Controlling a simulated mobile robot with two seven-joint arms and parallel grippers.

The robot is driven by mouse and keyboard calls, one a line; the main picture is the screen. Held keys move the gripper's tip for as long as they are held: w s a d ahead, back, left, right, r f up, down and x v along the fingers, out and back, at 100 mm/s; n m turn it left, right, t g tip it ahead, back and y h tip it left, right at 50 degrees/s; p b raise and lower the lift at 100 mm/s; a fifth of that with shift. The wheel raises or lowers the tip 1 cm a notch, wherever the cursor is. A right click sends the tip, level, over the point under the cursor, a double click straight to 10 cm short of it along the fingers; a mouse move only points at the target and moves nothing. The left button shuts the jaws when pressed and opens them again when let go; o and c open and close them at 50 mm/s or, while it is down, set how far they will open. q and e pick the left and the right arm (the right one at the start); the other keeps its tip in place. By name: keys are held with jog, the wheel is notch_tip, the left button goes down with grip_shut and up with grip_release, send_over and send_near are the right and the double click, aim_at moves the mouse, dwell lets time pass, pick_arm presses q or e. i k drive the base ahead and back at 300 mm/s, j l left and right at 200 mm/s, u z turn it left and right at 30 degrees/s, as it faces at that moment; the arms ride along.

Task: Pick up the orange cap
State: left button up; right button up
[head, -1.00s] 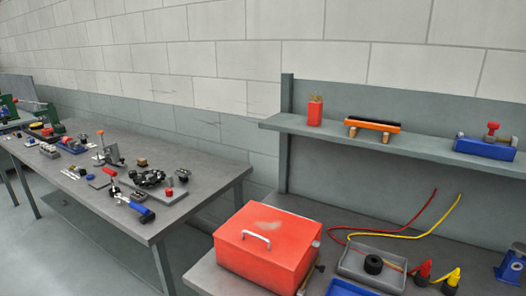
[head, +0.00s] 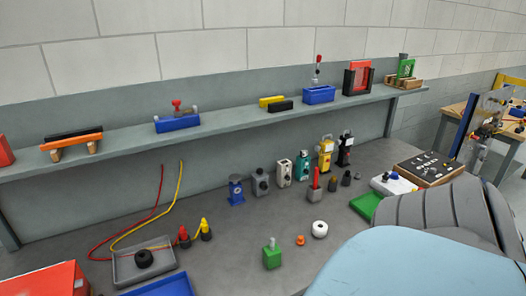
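A small orange cap (head: 300,240) stands on the grey bench top (head: 225,255), right of the middle in the head view. It sits between a green block with a knob (head: 272,254) on its left and a white ring-shaped piece (head: 320,229) on its right, apart from both. Neither of my grippers is in view.
Several coloured devices, including a blue one (head: 236,190), stand behind the cap. A grey tray (head: 128,270) and blue tray (head: 165,288) lie left. A shelf (head: 225,124) runs above. A large grey and pale blue shape covers the front right; I cannot tell whether it is mine.

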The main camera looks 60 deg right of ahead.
aim_at(300, 242)
jog(key=z, duration=1.9)
